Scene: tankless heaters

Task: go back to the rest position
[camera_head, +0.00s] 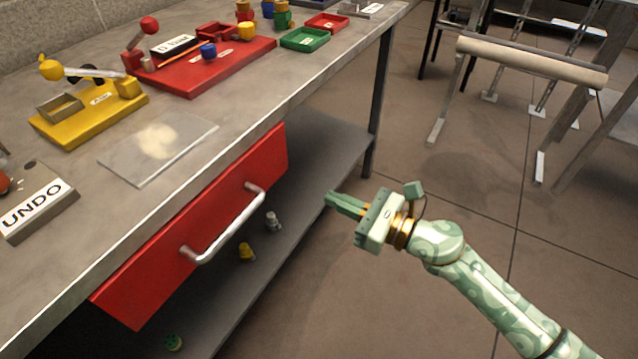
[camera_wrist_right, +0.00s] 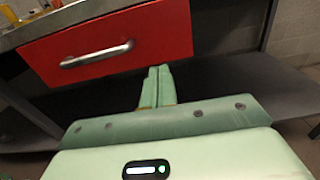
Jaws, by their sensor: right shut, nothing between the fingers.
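My right gripper (camera_head: 346,205) is pale green and hangs in free air to the right of the workbench, over the brown tiled floor. Its two fingers lie together, shut and empty, and point left toward the bench. In the right wrist view my right gripper (camera_wrist_right: 156,88) shows the same shut fingers, below and in front of the red drawer (camera_wrist_right: 110,45). In the head view the red drawer front (camera_head: 155,265) with its silver handle is a clear distance left of the fingertips. My left gripper is in neither view.
The grey bench top (camera_head: 240,100) holds a yellow fixture (camera_head: 85,118), a red fixture (camera_head: 205,72), a clear sheet (camera_head: 185,150) and an UNDO block (camera_head: 38,208). Small pieces lie on the lower shelf (camera_head: 310,165). A metal frame (camera_head: 530,62) stands at upper right. Floor around my right arm is clear.

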